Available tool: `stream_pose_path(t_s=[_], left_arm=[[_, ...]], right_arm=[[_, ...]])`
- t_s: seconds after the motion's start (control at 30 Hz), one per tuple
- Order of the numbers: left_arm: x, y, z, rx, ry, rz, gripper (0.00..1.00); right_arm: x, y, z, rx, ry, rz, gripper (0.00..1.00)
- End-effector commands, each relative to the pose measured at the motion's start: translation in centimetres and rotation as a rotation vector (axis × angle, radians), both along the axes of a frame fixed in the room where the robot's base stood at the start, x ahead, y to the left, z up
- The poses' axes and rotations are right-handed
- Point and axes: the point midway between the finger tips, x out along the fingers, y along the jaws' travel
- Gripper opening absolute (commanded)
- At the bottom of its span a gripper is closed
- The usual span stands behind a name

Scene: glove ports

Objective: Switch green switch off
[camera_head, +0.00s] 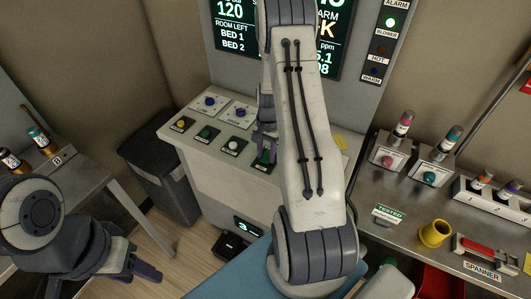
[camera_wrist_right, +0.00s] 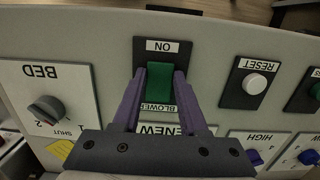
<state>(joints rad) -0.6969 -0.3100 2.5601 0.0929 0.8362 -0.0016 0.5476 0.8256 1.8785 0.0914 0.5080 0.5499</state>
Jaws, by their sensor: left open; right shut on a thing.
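The green switch (camera_wrist_right: 160,88) is a rocker on a dark plate with an ON label at one end and a BLOWER label at the other. My right gripper (camera_wrist_right: 159,76) has its two purple fingers shut on the green switch, one on each side. In the head view the right gripper (camera_head: 265,143) is at the console's right part, mostly behind my own arm, and the switch is largely hidden there. My left gripper (camera_head: 140,262) is open and empty at the lower left, well away from the console.
A white RESET button (camera_wrist_right: 256,84) sits beside the switch. A grey BED knob (camera_wrist_right: 46,110) is on the other side. A lamp marked BLOWER (camera_head: 390,22) glows green on the wall panel. A steel bench (camera_head: 400,215) with a yellow cup (camera_head: 434,234) stands to the right.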

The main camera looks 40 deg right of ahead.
Motion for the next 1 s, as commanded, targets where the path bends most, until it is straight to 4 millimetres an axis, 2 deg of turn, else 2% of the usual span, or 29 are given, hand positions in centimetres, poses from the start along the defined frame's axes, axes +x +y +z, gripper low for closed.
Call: stream_pose_path(t_s=[0.03,0.23,0.6,0.63,0.7,1.0], left_arm=[[0.0,-0.01,0.77,0.0,0.0,-0.001,0.5],[0.01,-0.01,0.56,0.0,0.0,-0.001,0.5],[0.0,0.0,0.55,0.0,0.0,-0.001,0.5],[0.0,0.0,0.55,0.0,0.0,-0.001,0.5],[0.0,0.0,0.55,0.0,0.0,-0.001,0.5],[0.0,0.0,0.52,0.0,0.0,-0.001,0.5]], right_arm=[[0.04,-0.29,0.31,0.038,0.014,-0.006,0.0],[0.15,-0.54,0.11,0.142,0.056,-0.004,0.0],[0.2,-0.51,0.22,0.166,0.063,-0.001,0.0],[0.2,-0.5,0.22,0.165,0.063,-0.001,0.46],[0.21,-0.5,0.22,0.165,0.063,-0.001,0.72],[0.24,-0.43,0.22,0.166,0.063,0.0,0.72]])
